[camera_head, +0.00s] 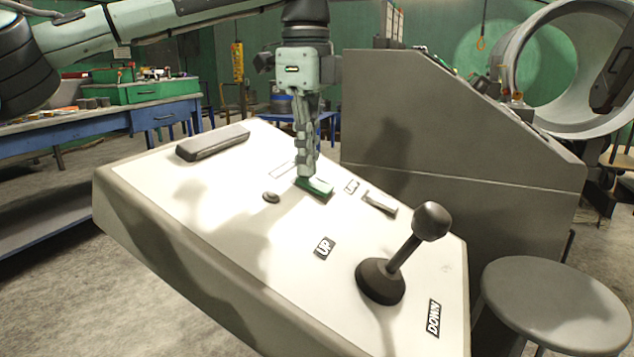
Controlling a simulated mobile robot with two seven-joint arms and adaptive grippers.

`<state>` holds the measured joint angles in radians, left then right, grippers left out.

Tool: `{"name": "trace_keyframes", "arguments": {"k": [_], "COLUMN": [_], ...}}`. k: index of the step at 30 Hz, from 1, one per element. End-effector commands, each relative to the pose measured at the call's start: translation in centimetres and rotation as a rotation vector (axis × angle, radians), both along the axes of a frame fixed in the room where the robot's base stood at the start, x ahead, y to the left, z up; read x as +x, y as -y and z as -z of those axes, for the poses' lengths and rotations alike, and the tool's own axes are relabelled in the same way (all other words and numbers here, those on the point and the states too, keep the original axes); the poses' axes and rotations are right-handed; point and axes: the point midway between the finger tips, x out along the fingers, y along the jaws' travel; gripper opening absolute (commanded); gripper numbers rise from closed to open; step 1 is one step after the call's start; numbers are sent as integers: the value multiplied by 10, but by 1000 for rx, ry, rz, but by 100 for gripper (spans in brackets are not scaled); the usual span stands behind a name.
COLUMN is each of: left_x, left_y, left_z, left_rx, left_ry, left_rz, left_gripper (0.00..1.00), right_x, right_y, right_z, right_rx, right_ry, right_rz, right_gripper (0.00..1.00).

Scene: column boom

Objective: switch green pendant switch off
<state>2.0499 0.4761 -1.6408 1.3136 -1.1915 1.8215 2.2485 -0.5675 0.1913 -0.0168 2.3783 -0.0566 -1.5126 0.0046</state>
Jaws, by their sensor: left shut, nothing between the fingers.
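The green switch (316,187) is a small flat rocker on the white top of a tilted control panel (215,210). My left gripper (306,174) points straight down at it from above, with its fingers shut and empty. The fingertips are at the left end of the green switch and hide part of it; I cannot tell whether they touch it. A small label (352,187) lies just right of the switch.
A black joystick (405,255) rises from the panel's front right, between UP and DOWN labels. A grey switch (379,202), a round button (271,197) and a dark bar (213,142) are also on the panel. A grey console (450,130) stands behind; a stool (555,300) is at right.

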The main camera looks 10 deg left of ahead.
Motion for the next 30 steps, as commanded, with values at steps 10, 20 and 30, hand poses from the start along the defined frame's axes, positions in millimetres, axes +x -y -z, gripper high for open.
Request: {"name": "trace_keyframes", "arguments": {"k": [10,20,30], "left_x": [0,0,0], "left_y": [0,0,0], "left_z": [-24,-50,-72], "left_rx": [0,0,0], "left_ry": [0,1,0], "left_rz": [-1,0,0], "left_gripper": [0,0,0], "right_x": [0,0,0], "right_y": [0,0,0], "right_z": [-19,-39,-54], "right_rx": [0,0,0], "right_ry": [0,0,0], "right_rz": [0,0,0], "right_gripper": [40,40,40]}}
